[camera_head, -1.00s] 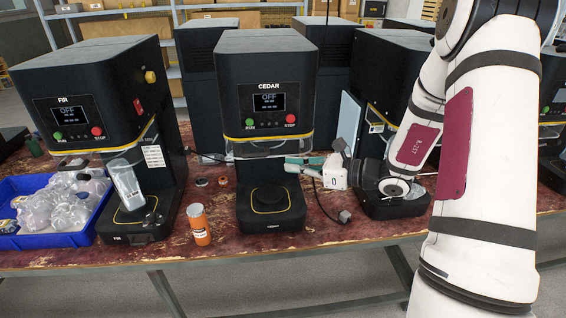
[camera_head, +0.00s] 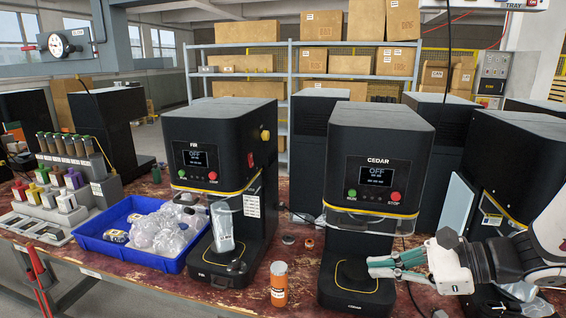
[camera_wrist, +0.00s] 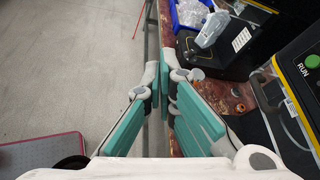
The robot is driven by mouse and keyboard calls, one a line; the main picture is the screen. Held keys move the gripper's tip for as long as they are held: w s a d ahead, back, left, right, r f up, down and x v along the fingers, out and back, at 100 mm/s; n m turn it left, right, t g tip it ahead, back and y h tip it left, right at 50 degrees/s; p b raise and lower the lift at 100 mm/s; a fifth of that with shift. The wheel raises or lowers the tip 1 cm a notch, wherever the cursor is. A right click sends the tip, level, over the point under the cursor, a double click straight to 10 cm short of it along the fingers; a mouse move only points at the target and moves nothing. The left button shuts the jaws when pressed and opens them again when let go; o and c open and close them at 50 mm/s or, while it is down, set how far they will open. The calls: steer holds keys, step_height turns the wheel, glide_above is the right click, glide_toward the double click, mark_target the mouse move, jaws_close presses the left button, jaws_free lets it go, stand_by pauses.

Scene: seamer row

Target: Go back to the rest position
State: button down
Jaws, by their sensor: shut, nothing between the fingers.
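My gripper (camera_head: 372,268) is at the lower right of the head view, with its teal fingers pointing left in front of the CEDAR seamer's (camera_head: 375,170) lower base. Its fingers are shut and empty. In the wrist view my gripper (camera_wrist: 166,76) shows its two teal finger pads, with the bench edge and floor behind them. My white arm comes in from the right edge of the head view. I cannot tell from the head view whether the fingers touch the CEDAR base.
An orange canister (camera_head: 279,283) stands between the seamers. A blue bin (camera_head: 95,243) of clear bagged items sits left. A rack of coloured pieces (camera_head: 62,185) is further left. Open floor (camera_wrist: 60,70) lies beside the bench.

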steer(key=s+a+r+n+g+h, duration=0.2)
steer(key=s+n+h, duration=0.1)
steer(key=s+n, duration=0.2)
steer(key=s+a+r+n+g+h, duration=0.1)
steer(key=s+a+n+g+h, duration=0.2)
steer(key=s+n, duration=0.3)
steer(key=s+d+r+n+t+h, duration=0.4)
steer(key=r+n+h, duration=0.2)
steer(key=n, duration=0.2)
steer(key=shift+s+d+r+n+t, duration=0.25)
steer(key=shift+d+r+n+t, duration=0.05)
steer(key=shift+d+r+t, duration=0.1)
